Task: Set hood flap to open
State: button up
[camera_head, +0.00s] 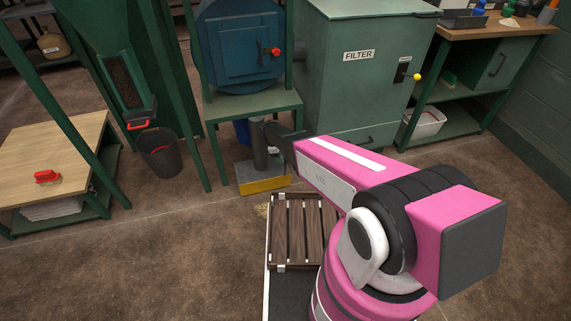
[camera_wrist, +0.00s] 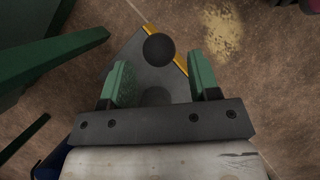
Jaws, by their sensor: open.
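No part is legibly marked as the hood flap. A lever with a yellow knob (camera_head: 417,77) sits on a dark plate on the front of the green filter cabinet (camera_head: 335,95); a small label above it is too small to read. My gripper (camera_wrist: 158,62) is open, with its two green fingers apart and nothing held. In the wrist view a round dark top (camera_wrist: 159,49) shows between and beyond the fingertips, above a grey base plate with a yellow edge. In the head view my gripper is near a grey post (camera_head: 260,150), well left of and below the lever.
A blue round door (camera_head: 240,48) with a red knob stands on a green frame. A hopper outlet with a red handle (camera_head: 138,125) hangs above a dark bucket (camera_head: 160,154). A wooden table (camera_head: 50,150) is left, a workbench (camera_head: 490,33) right. Open floor lies in front.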

jog(key=shift+x, duration=2.5)
